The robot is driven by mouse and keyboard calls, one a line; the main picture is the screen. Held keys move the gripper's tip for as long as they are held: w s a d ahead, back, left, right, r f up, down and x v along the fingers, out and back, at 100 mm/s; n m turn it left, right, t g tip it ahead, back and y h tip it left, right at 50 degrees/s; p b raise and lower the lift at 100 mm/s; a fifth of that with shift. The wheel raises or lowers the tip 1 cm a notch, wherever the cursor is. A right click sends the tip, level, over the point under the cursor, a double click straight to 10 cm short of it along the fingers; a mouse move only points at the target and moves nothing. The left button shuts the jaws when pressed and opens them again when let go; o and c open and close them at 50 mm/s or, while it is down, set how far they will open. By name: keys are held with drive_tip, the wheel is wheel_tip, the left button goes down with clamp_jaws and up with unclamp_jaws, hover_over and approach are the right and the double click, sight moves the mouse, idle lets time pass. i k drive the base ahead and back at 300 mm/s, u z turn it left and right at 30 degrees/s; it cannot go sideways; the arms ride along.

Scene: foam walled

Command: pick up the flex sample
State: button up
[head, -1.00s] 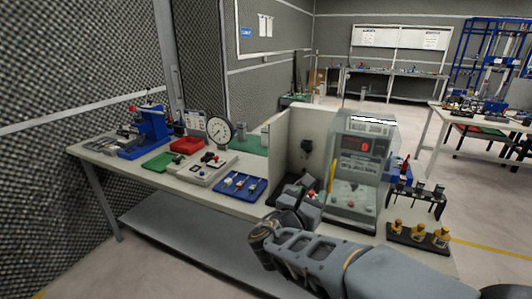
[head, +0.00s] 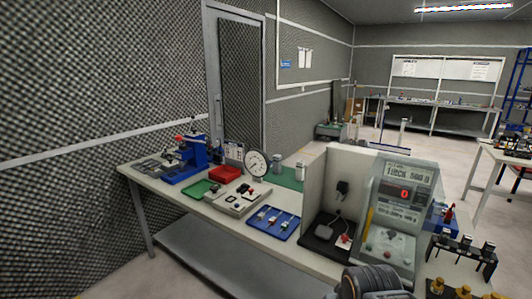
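No object can be told for certain as the flex sample at this size. A blue tray (head: 282,236) on the workbench holds several small light-topped pieces (head: 272,218). To its left, a pale grey block (head: 226,205) carries small dark and red parts. A green tray (head: 200,190) and a red tray (head: 226,173) lie farther left. Only a ribbed grey section of my arm (head: 372,280) shows at the bottom edge, in front of the bench. My gripper is out of view.
A grey test machine (head: 402,205) with a lit red display stands right of a pale partition (head: 318,195). A round dial gauge (head: 257,163) and a blue vise-like device (head: 190,158) stand on the bench (head: 185,201). A black rack (head: 462,250) is at right.

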sight(489, 247)
drive_tip(key=z, duration=1.55)
